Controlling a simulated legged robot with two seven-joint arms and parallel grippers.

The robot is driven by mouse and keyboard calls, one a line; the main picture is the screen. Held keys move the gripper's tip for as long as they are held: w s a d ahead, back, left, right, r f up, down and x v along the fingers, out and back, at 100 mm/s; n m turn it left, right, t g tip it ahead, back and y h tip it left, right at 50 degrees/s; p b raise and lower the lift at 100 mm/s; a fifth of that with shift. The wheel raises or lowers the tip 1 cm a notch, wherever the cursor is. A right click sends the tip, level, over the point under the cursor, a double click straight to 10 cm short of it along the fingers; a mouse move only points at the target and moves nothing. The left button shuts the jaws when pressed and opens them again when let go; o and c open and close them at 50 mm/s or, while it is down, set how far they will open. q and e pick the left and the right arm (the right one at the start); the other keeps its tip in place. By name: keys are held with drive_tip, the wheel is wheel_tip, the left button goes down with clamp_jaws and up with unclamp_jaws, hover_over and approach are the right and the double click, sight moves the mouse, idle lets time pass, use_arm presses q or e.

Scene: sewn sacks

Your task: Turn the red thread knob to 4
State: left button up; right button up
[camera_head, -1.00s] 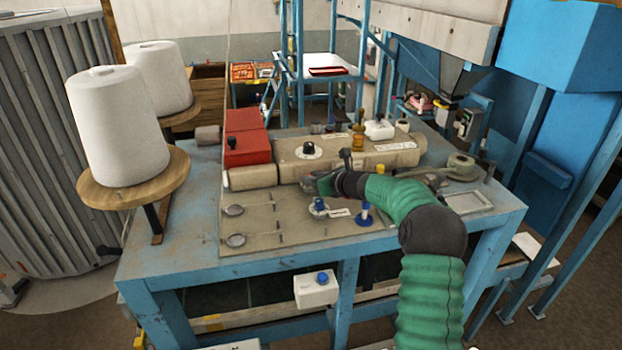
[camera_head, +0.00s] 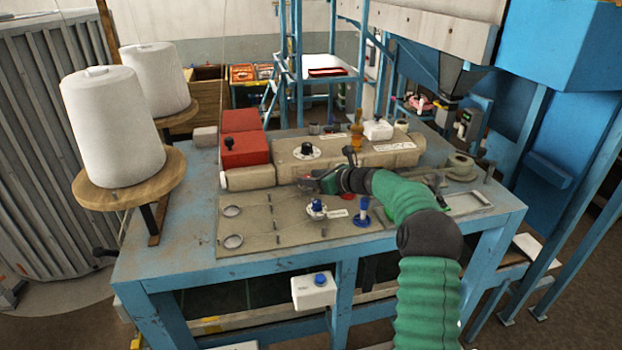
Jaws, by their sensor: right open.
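A small patch of red (camera_head: 347,196), likely the red thread knob, shows just under my right arm on the machine's flat plate. My arm hides most of it, and its setting cannot be read. My right gripper (camera_head: 306,184) is open, low over the plate by the front of the beige housing, left of the red patch. I cannot tell whether it touches anything. A blue knob on a white dial (camera_head: 317,208) stands just in front of the gripper. My left gripper is not in view.
A black knob (camera_head: 307,150) sits on the beige housing (camera_head: 345,154) behind. A red box (camera_head: 243,148) and white thread cones (camera_head: 112,128) stand left. The table's front left (camera_head: 170,262) is clear.

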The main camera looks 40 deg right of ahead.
drive_tip(key=shift+s+d+f, duration=0.1)
drive_tip(key=shift+s+d, duration=0.05)
drive_tip(key=shift+s, duration=0.1)
drive_tip(key=b+v, duration=0.4)
drive_tip(key=v, duration=0.1)
drive_tip(key=shift+s+f, duration=0.2)
drive_tip(key=b+v, duration=0.4)
drive_tip(key=v, duration=0.7)
drive_tip(key=shift+r, duration=0.3)
drive_tip(key=shift+w, duration=0.15)
